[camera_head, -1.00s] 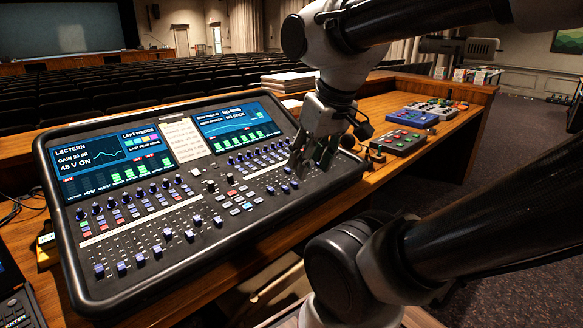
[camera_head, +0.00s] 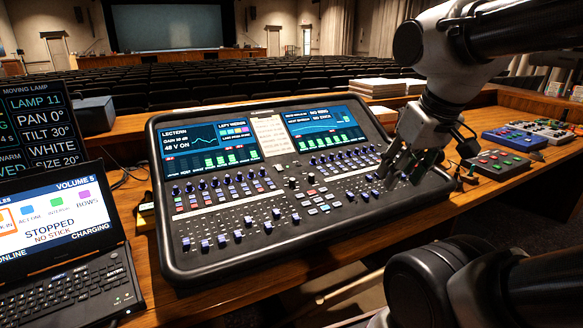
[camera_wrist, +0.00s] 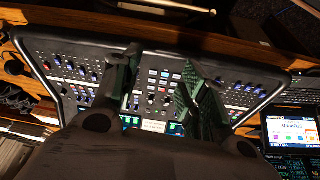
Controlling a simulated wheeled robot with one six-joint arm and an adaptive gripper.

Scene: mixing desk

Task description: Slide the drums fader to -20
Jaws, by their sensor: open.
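The mixing desk (camera_head: 160,230) lies on the wooden table, with two lit screens at its back and rows of knobs and blue-capped faders. A row of fader caps (camera_head: 238,236) runs along the front left part; I cannot read which one is the drums fader. My gripper (camera_head: 402,172) hangs over the right part of the desk, well to the right of that row, and looks empty. In the wrist view my gripper (camera_wrist: 160,88) shows its two fingers spread apart, with desk buttons (camera_wrist: 163,88) between them. Labels under the fingers are hidden.
A laptop (camera_head: 65,245) and a dark lamp-control screen (camera_head: 45,130) stand left of the desk. Small pedal-like boxes (camera_head: 497,163) sit on the table at the right. Papers (camera_head: 385,87) lie behind the desk. The air above the desk's left half is clear.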

